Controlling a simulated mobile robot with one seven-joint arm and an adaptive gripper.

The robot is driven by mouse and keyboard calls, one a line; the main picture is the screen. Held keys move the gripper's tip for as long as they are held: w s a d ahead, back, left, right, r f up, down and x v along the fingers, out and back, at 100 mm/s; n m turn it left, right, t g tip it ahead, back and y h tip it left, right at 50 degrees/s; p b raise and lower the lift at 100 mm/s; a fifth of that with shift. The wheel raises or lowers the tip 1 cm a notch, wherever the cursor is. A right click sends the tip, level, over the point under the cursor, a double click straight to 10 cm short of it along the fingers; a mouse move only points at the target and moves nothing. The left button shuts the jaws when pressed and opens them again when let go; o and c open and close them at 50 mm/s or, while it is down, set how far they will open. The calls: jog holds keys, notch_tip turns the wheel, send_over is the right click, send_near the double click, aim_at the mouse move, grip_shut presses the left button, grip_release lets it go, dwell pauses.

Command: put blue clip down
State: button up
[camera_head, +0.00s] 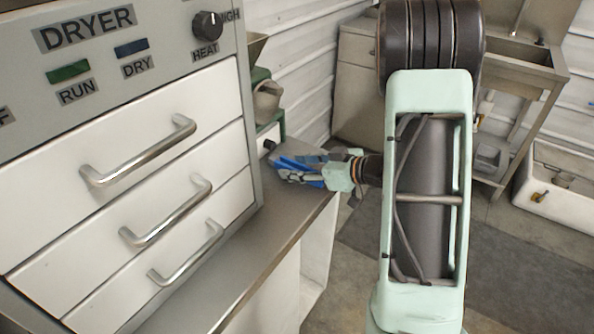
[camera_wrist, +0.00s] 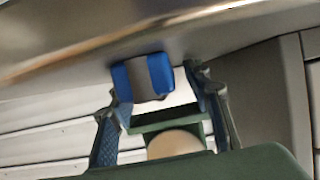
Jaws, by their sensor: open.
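The blue clip (camera_wrist: 158,74) shows in the wrist view as a small blue block with a grey band across its middle. It is in front of the counter's grey surface, between and slightly beyond my fingertips. My gripper (camera_wrist: 160,88) is open, one blue-padded finger on each side, with gaps visible beside the clip. In the head view my gripper (camera_head: 292,170) is low over the far end of the metal counter (camera_head: 262,233). There the clip blends with the blue finger pads, and I cannot tell whether it touches the counter.
The dryer cabinet (camera_head: 120,150) with several handled drawers stands at the left. A green machine with a beige round part (camera_head: 267,102) is behind my gripper. A metal sink bench (camera_head: 515,62) and a white bin (camera_head: 560,205) stand at the right. The counter's near part is clear.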

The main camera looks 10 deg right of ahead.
jog(key=shift+c, duration=0.5)
grip_shut()
jog(key=shift+r, duration=0.2)
